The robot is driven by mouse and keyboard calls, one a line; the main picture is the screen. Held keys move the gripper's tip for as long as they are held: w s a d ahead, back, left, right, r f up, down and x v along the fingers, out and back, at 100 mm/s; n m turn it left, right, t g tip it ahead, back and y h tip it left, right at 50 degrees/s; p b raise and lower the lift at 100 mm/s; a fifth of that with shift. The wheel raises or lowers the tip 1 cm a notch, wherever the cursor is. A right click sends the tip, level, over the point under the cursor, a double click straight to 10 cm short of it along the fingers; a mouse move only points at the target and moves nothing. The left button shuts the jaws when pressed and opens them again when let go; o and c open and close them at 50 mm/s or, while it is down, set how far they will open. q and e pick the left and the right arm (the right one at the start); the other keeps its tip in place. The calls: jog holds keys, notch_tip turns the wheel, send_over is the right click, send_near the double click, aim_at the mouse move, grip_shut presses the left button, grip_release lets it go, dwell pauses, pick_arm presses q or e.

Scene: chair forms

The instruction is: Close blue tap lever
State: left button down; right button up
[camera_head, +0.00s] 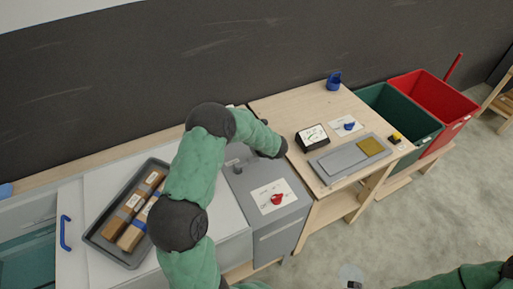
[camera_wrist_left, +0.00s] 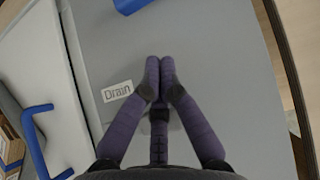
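In the left wrist view a blue piece (camera_wrist_left: 132,4) is cut off by the top edge; it may be the tap lever, but too little shows to tell. My left gripper (camera_wrist_left: 160,70) has purple fingers with tips together and nothing visible between them. It is over a grey panel (camera_wrist_left: 215,50), just right of a white "Drain" label (camera_wrist_left: 117,91), with the blue piece beyond its tips. In the head view my left arm hides this gripper and any lever near it. My right forearm shows at the lower right; its gripper is out of view.
A blue bar handle (camera_head: 65,233) is at the left. A dark tray (camera_head: 95,236) holds brown boxes. A red knob (camera_head: 277,199) sits on the grey cabinet. A wooden table (camera_head: 290,104) carries a blue knob (camera_head: 349,126). Green (camera_head: 400,118) and red (camera_head: 432,95) bins stand right.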

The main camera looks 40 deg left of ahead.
pick_arm(q)
jog(key=x, duration=0.3)
jog(key=shift+a+f, duration=0.15)
jog(key=shift+w+a, duration=0.3)
jog(key=shift+a, duration=0.2)
jog(key=shift+w+a, duration=0.3)
jog(key=shift+a, duration=0.25)
jog(key=shift+w+a+r, duration=0.2)
jog(key=shift+w+a, duration=0.05)
jog(key=shift+a, duration=0.35)
jog(key=shift+a+m+t+b, duration=0.45)
jog(key=shift+a+b, duration=0.2)
jog(key=shift+b, duration=0.2)
jog(key=shift+w+r, duration=0.1)
jog(key=shift+r, duration=0.05)
